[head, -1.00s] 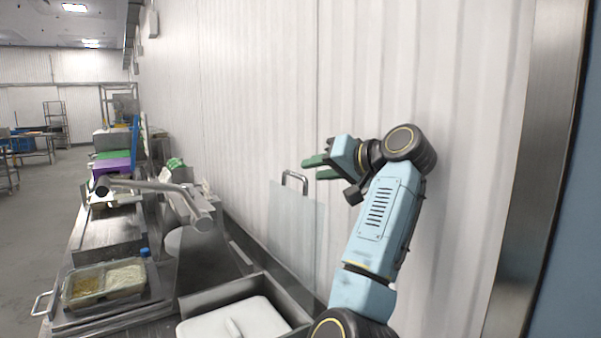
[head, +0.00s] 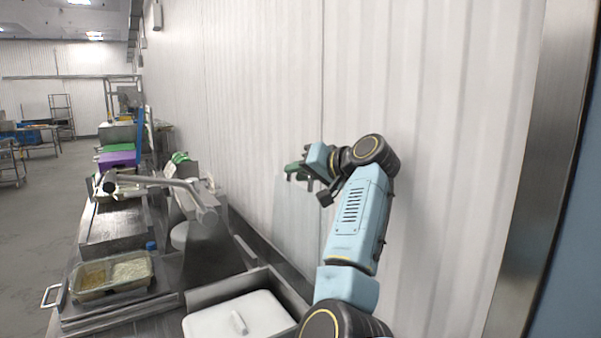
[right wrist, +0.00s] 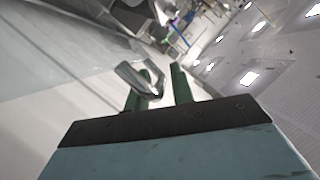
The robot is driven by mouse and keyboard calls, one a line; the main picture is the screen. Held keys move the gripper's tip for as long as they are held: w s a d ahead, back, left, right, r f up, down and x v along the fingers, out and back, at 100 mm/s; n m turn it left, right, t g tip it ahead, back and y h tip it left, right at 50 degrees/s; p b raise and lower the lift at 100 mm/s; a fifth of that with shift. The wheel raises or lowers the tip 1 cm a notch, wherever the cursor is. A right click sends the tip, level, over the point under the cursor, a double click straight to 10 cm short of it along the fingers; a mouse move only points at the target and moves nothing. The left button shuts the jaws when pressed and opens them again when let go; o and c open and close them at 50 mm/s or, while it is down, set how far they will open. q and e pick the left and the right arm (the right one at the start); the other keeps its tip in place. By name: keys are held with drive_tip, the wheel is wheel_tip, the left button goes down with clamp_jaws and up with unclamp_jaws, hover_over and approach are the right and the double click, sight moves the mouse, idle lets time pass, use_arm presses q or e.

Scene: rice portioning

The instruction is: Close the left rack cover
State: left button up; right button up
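The rack cover is a clear upright panel (head: 297,228) against the white wall, right of the counter. Its metal loop handle (right wrist: 140,80) shows close up in the right wrist view; in the head view the handle is mostly hidden by my right gripper (head: 297,173). My right gripper has green fingers at the top edge of the panel. In the right wrist view the fingers (right wrist: 159,90) are apart, and the handle overlaps the left finger, with one leg seen between the fingers. I cannot tell whether they touch it. My left gripper is out of view.
A white lidded container (head: 215,322) sits in a steel well at the front. A tray with two food portions (head: 112,290) is at the left of the counter, below a grey bar (head: 150,180). The wall stands close behind the panel; open floor lies at far left.

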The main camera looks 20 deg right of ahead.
clamp_jaws()
drive_tip(key=s+a+f+n+h+p, duration=0.1)
drive_tip(key=a+f+n, duration=0.1)
drive_tip(key=a, duration=0.6)
drive_tip(key=s+a+f+n+h, duration=0.1)
drive_tip(key=a+f+n+h, duration=0.1)
drive_tip(key=a, duration=0.7)
drive_tip(key=shift+s+n+p, duration=0.2)
drive_tip(key=shift+n+p, duration=0.2)
drive_tip(key=shift+o, duration=1.3)
unclamp_jaws()
